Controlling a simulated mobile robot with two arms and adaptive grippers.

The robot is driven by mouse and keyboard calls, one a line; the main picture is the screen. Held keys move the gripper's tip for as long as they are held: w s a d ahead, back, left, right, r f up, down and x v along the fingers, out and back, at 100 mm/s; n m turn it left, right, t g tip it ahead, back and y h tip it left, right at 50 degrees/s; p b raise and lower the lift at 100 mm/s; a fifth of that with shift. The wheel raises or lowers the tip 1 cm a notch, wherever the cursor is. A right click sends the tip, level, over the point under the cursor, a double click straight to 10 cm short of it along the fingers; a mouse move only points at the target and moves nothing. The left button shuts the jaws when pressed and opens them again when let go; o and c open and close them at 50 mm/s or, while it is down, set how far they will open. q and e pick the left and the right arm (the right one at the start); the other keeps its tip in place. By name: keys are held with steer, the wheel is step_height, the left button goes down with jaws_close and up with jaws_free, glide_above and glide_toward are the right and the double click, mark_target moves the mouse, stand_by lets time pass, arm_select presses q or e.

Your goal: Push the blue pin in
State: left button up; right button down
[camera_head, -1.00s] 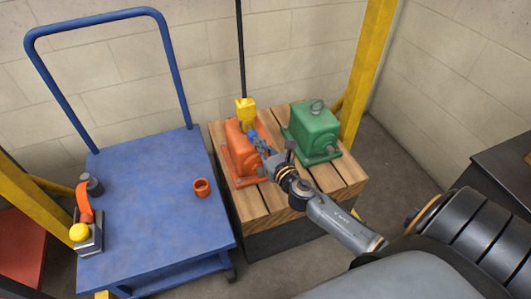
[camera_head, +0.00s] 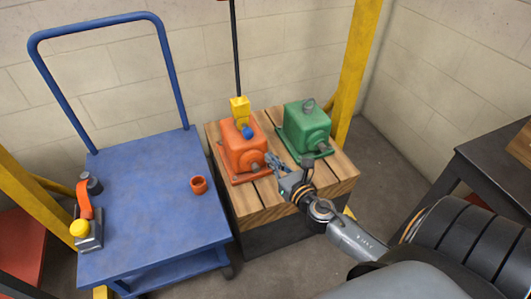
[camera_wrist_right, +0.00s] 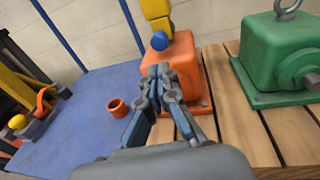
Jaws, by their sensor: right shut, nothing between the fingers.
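The blue pin (camera_head: 248,132) shows as a round blue knob on the front of the yellow hoist block (camera_head: 240,107), above the orange motor (camera_head: 245,152). It also shows in the right wrist view (camera_wrist_right: 159,40). How deep it sits cannot be told. My right gripper (camera_head: 274,162) is shut and empty, to the right of and below the pin, near the orange motor's right side. In the right wrist view, its closed fingertips (camera_wrist_right: 159,80) lie below the pin in the picture, apart from it. My left gripper is not in view.
A green motor (camera_head: 307,127) stands right of the orange one on the wooden pallet top (camera_head: 333,175). A blue cart (camera_head: 150,215) at left carries an orange cup (camera_head: 199,185) and a yellow-knobbed device (camera_head: 88,235). A dark table (camera_head: 490,165) stands at right.

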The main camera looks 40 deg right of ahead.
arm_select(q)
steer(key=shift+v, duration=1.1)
arm_select(e)
steer(key=s, duration=0.3)
steer(key=shift+s+a+r, duration=0.1)
steer(key=shift+s, duration=0.05)
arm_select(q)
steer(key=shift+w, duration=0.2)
